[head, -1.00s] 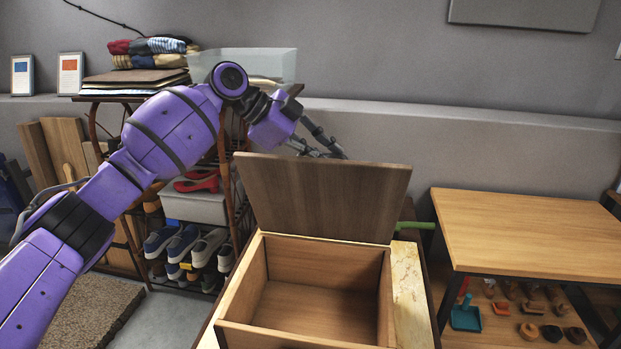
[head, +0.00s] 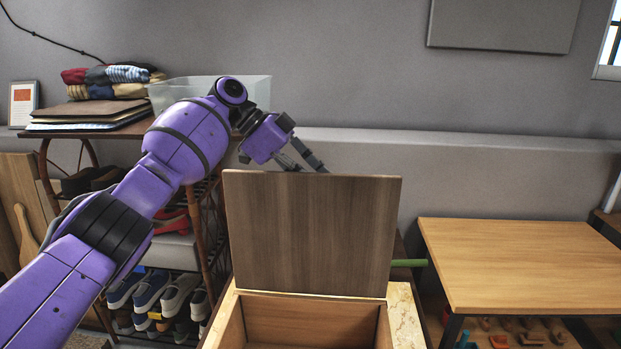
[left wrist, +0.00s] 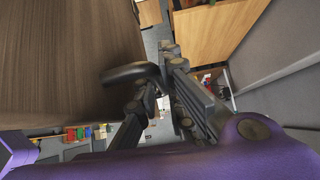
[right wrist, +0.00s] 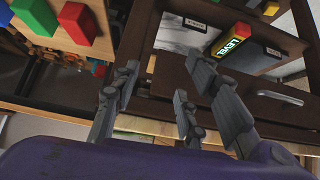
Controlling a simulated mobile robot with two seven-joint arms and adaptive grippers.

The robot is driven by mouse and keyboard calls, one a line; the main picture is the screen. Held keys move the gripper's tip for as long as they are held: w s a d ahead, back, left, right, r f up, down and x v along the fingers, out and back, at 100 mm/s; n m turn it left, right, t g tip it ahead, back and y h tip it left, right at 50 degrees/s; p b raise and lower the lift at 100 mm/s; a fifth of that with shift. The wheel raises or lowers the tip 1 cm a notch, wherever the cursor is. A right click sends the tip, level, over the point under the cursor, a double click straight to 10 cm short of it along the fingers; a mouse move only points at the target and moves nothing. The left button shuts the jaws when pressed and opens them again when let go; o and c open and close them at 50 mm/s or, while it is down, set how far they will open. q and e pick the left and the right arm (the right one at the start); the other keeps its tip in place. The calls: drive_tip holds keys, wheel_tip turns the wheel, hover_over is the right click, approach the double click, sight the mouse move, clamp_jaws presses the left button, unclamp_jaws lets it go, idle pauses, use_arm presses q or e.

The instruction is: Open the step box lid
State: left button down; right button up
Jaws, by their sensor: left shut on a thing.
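The step box (head: 232,315) is a light wooden box, low in the head view, with its front cut off by the picture edge. Its brown lid (head: 312,235) stands raised, roughly upright at the back, and the box is open beneath it. My left gripper (head: 308,160) is at the lid's top edge, partly hidden behind it. In the left wrist view its fingers (left wrist: 155,95) meet a dark rounded handle (left wrist: 128,73) beside the lid (left wrist: 60,60). My right gripper (right wrist: 165,100) has its fingers apart and empty, and shows only in the right wrist view.
A rack (head: 205,235) with shoes, folded clothes and a clear bin stands left of the box. A wooden table (head: 520,262) stands at the right. A green bar (head: 410,263) sticks out beside the lid. A drawer handle (right wrist: 280,97) is near my right gripper.

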use_arm(q)
drive_tip(key=shift+s+f, duration=0.1)
drive_tip(key=shift+f, duration=0.15)
drive_tip(key=c, duration=2.2)
unclamp_jaws()
drive_tip(key=shift+o, duration=0.4)
drive_tip(key=shift+r, duration=0.15)
drive_tip(key=v, duration=1.2)
use_arm(e)
drive_tip(key=shift+w+a+r, duration=0.1)
drive_tip(key=shift+w+r, duration=0.1)
drive_tip(key=shift+w, duration=0.1)
